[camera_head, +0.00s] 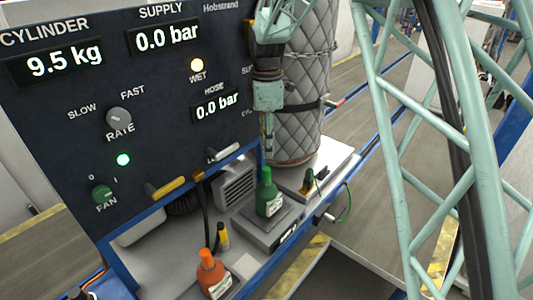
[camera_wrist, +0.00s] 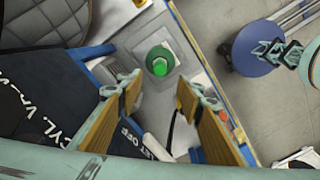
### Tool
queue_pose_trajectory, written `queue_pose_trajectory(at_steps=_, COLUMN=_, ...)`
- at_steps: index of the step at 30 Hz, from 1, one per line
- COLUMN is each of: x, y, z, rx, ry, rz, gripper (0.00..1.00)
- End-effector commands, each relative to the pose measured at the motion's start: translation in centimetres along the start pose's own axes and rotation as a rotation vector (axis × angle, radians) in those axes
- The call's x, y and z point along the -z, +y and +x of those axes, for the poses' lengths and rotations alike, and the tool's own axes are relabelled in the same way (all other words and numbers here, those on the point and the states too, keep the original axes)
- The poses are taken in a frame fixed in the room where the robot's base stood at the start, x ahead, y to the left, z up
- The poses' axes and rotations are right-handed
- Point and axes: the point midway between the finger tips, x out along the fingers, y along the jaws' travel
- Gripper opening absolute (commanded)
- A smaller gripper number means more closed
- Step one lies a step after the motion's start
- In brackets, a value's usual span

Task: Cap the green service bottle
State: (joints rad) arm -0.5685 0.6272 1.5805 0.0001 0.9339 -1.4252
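The green service bottle (camera_head: 268,197) stands upright on a grey scale-like box (camera_head: 262,230) on the bench, with a pale label on its front. It shows from above in the wrist view (camera_wrist: 159,60), with a bright green round top; I cannot tell whether that is a cap or the bottle's own top. My gripper (camera_head: 268,150) points down just above the bottle in the head view. In the wrist view my gripper (camera_wrist: 160,90) has its two tan-padded fingers wide apart with nothing between them. No separate loose cap can be made out.
An orange bottle (camera_head: 211,272) stands at the front left, near a small yellow item (camera_head: 223,236). The dark control panel (camera_head: 110,100) rises on the left. A quilted grey cylinder (camera_head: 305,80) stands behind. A green cable and connector (camera_head: 310,182) lie right of the bottle.

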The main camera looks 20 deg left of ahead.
Motion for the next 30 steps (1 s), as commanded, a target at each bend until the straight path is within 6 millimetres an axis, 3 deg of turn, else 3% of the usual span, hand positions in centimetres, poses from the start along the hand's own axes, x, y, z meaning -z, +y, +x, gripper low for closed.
queue_pose_trajectory(at_steps=7, x=0.0, y=-0.03, z=-1.28, rx=0.0, ry=0.0, rz=0.0, gripper=0.34)
queue_pose_trajectory(at_steps=30, x=-0.01, y=-0.03, z=-1.32, rx=0.0, ry=0.0, rz=0.0, gripper=0.34)
